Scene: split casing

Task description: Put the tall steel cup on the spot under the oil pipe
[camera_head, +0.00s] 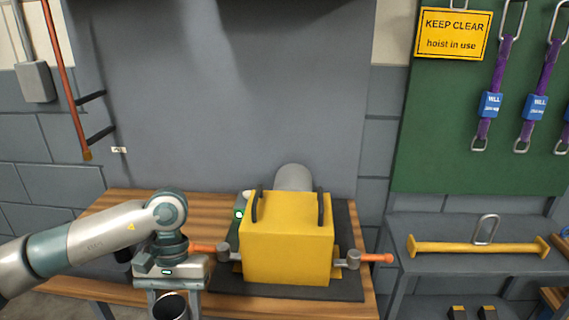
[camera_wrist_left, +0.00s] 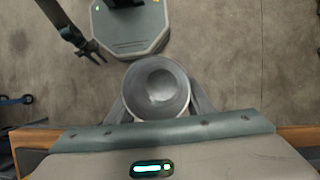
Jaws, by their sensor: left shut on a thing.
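The tall steel cup (camera_head: 170,306) is low in the head view, in front of the bench's near edge. My left gripper (camera_wrist_left: 158,112) is shut on it, with a finger on each side. The left wrist view looks down into its round open mouth (camera_wrist_left: 157,85). The copper-coloured oil pipe (camera_head: 65,80) hangs at the upper left and ends above the bench's left part. The spot under it is not clearly seen; my left arm covers part of that area. My right gripper (camera_wrist_left: 92,54) shows small and dark in the left wrist view, its fingers apart, beside my base.
A yellow casing (camera_head: 288,250) with orange-ended side handles stands on a dark mat (camera_head: 348,285) on the wooden bench (camera_head: 110,210). A dark object (camera_head: 123,256) is partly hidden behind my left wrist. A grey side bench (camera_head: 465,232) carries a yellow lifting bar (camera_head: 480,248).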

